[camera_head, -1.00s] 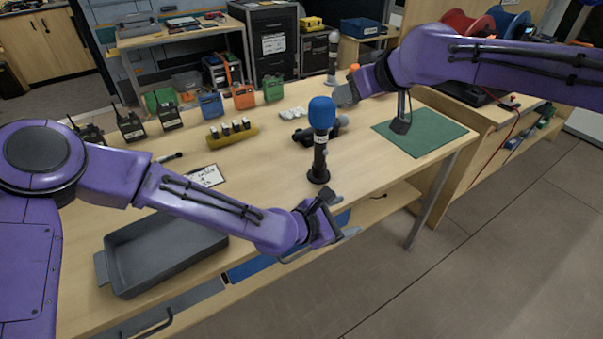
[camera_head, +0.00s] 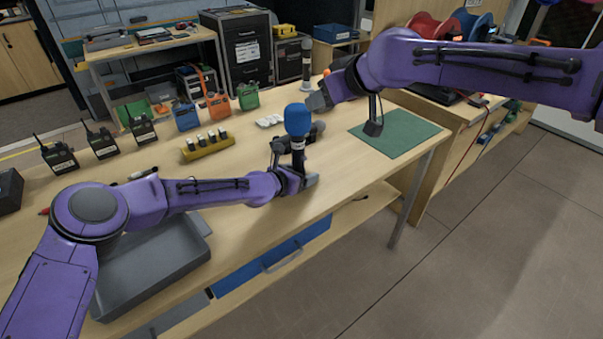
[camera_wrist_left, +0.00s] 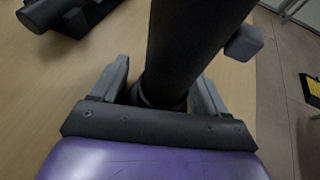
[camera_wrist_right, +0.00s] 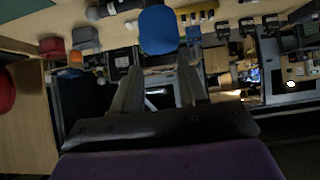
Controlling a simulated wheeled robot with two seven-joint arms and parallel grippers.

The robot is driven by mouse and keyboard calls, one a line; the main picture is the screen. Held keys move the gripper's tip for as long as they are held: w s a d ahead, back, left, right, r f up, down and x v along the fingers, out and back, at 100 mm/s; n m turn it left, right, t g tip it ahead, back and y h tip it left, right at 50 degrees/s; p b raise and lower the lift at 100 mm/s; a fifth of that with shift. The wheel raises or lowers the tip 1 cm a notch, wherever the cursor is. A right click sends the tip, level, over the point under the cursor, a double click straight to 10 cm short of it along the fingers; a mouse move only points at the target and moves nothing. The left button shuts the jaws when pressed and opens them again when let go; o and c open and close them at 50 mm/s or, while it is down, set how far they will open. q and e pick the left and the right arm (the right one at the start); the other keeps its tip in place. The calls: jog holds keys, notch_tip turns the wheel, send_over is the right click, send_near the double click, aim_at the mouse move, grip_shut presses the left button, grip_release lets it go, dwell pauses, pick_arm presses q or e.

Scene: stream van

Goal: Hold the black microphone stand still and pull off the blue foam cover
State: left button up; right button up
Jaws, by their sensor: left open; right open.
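The black microphone stand (camera_head: 298,160) stands upright near the table's front edge, topped by the blue foam cover (camera_head: 298,119). My left gripper (camera_head: 295,165) is low at the stand. In the left wrist view its open fingers (camera_wrist_left: 160,90) lie on both sides of the black post (camera_wrist_left: 185,50), with a gap visible at the left finger. My right gripper (camera_head: 318,96) is open and empty, above and right of the foam cover. In the right wrist view the blue cover (camera_wrist_right: 158,30) shows beyond the open fingertips (camera_wrist_right: 160,75).
A grey tray (camera_head: 195,225) lies at the table's front left. A green mat (camera_head: 410,140) lies to the right. A yellow block with pegs (camera_head: 190,153) and several radios stand further back. A dark object (camera_head: 318,130) lies right behind the stand.

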pick_arm(q)
jog(key=shift+w+d+f, duration=0.1)
jog(key=shift+w+d, duration=0.1)
